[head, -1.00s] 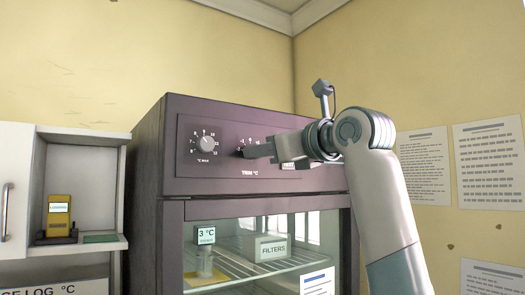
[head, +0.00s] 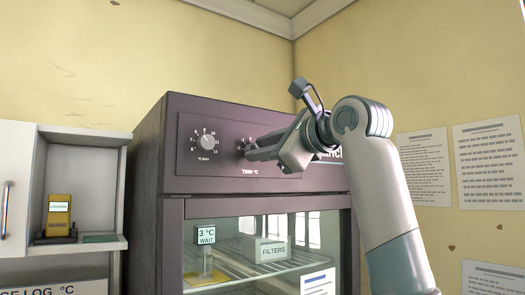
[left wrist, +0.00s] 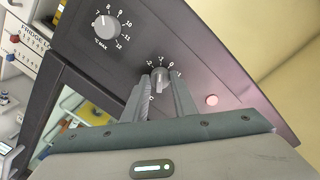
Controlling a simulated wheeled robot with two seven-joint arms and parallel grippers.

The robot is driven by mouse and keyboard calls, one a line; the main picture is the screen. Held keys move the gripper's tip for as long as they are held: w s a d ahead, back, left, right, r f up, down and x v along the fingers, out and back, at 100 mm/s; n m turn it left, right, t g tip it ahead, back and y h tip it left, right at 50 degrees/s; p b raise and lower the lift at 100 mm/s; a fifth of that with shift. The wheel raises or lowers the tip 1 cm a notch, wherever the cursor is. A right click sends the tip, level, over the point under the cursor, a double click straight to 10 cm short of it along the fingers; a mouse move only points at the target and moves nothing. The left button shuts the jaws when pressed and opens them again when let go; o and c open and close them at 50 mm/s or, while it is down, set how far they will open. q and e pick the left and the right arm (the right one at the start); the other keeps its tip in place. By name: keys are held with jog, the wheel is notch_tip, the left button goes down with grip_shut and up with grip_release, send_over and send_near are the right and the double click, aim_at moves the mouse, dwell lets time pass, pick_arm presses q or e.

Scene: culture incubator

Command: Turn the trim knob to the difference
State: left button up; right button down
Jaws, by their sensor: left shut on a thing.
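The trim knob (left wrist: 159,77) is a small grey knob with a printed number scale, on the dark upper panel (head: 330,178) of the incubator. My left gripper (head: 249,153) is shut on it. In the left wrist view the two fingers (left wrist: 161,88) stand on either side of the knob. The gripper is tilted in the head view and hides most of the knob there. The exact mark the knob points to is hard to read. A small display (head: 206,235) behind the glass reads 3 °C and WAIT. My right gripper is not in view.
A larger °C MAX knob (head: 207,142) sits left of the trim knob. A round pinkish light or button (left wrist: 211,100) is to its right in the wrist view. A yellow device (head: 59,215) stands on the left shelf. A FILTERS box (head: 271,251) is inside the incubator.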

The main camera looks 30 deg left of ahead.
pick_arm(q)
jog(key=shift+n, duration=0.3)
jog(key=o, duration=1)
jog(key=shift+o, duration=0.2)
jog(key=shift+d, duration=0.15)
jog(key=b+v, duration=0.6)
jog(key=v, duration=1.1)
